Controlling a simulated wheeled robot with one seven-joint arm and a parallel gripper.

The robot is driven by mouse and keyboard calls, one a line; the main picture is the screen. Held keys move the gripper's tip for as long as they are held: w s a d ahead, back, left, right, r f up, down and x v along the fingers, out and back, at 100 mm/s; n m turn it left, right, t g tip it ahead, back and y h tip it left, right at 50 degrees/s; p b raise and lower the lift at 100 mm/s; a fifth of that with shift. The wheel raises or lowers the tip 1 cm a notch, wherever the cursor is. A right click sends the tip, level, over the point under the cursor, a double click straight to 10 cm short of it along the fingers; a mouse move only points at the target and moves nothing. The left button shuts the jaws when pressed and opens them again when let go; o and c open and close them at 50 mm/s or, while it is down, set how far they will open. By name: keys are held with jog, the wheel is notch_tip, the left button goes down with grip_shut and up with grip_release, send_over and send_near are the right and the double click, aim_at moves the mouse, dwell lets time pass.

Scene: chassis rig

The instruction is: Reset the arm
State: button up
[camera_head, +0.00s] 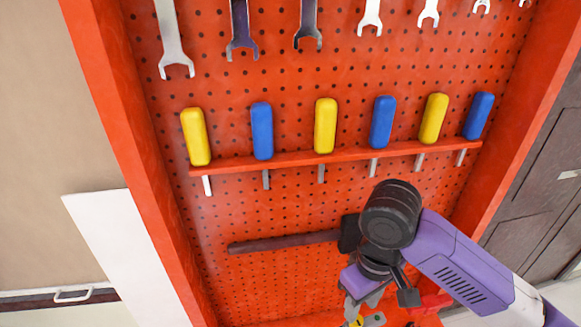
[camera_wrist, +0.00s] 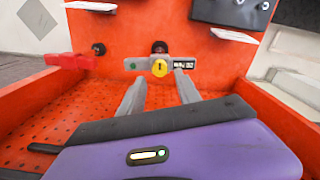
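My gripper (camera_wrist: 160,78) shows two grey fingers standing apart in the wrist view, with nothing between them. Beyond the fingertips is a round yellow part (camera_wrist: 160,67) on a grey panel (camera_wrist: 138,64) with a green dot and a small display. I cannot tell how far the fingertips are from it. In the head view my gripper (camera_head: 372,299) is low and right of centre, pointing downward in front of the red pegboard (camera_head: 270,210). My arm hides part of the board and of what lies below it.
Several wrenches (camera_head: 172,40) hang at the top. Several yellow and blue handled tools (camera_head: 325,125) stand in a red shelf (camera_head: 235,163). A dark bar (camera_head: 285,243) lies left of my wrist. A red object (camera_wrist: 72,61) sits beside the panel. Red side walls (camera_head: 130,140) bound the space.

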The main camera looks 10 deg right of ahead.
jog(key=w+a+r+m+t+y+b, duration=0.15)
jog(key=a+t+y, duration=0.35)
jog(key=a, duration=0.8)
jog(key=w+a+r+m+t+y+b, duration=0.1)
jog(key=a+m+t+y+b, duration=0.25)
jog(key=a, duration=0.95)
jog(key=s+d+f+m+t+h+b, duration=0.1)
jog(key=s+d+f+m+t+h, duration=0.15)
jog(key=s+d+f, duration=0.45)
jog(key=s+d+f+m+t+h, duration=0.2)
jog(key=s+d+f+t+h, duration=0.15)
jog(key=s+d, duration=0.6)
jog(key=s+d+r+n+h, duration=0.1)
jog(key=s+d+n, duration=0.1)
jog(key=s+d, duration=0.2)
jog(key=s+d+r+n+h+b, duration=0.1)
jog(key=s+d+n, duration=0.2)
jog(key=s, duration=0.7)
jog(key=shift+d, duration=1.25)
jog(key=shift+r+n+h, duration=0.1)
jog(key=shift+n+h, duration=0.15)
